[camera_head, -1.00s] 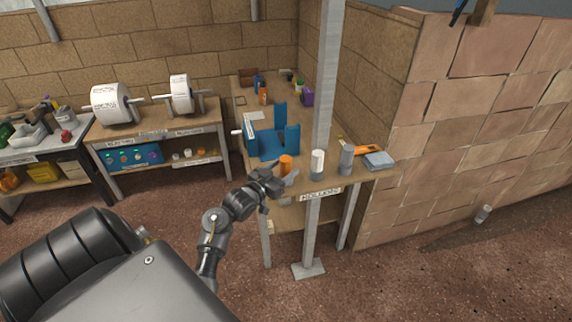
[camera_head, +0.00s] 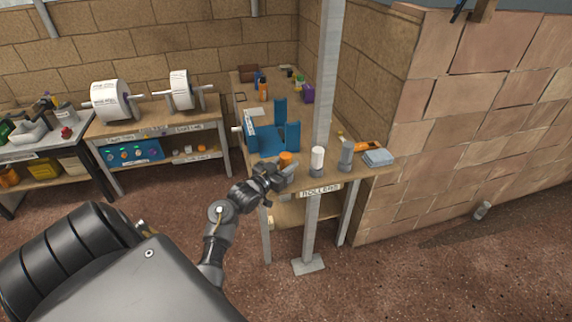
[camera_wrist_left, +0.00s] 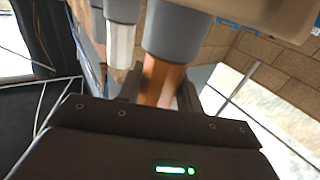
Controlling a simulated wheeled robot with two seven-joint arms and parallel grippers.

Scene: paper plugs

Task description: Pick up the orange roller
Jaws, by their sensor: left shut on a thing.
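The orange roller (camera_head: 286,158) stands upright at the front edge of the bench marked ROLLERS, with only its top showing above my gripper in the head view. My left gripper (camera_head: 281,174) is shut around it from the front left. In the left wrist view the orange roller (camera_wrist_left: 160,82) sits between the two dark fingers of my left gripper (camera_wrist_left: 160,92). I cannot tell whether its base touches the bench. My right gripper is not in view.
A blue stand (camera_head: 272,140) is just behind the orange roller. A metal post (camera_head: 326,75) rises by the bench's front edge. A brick wall (camera_head: 480,110) bounds the right side.

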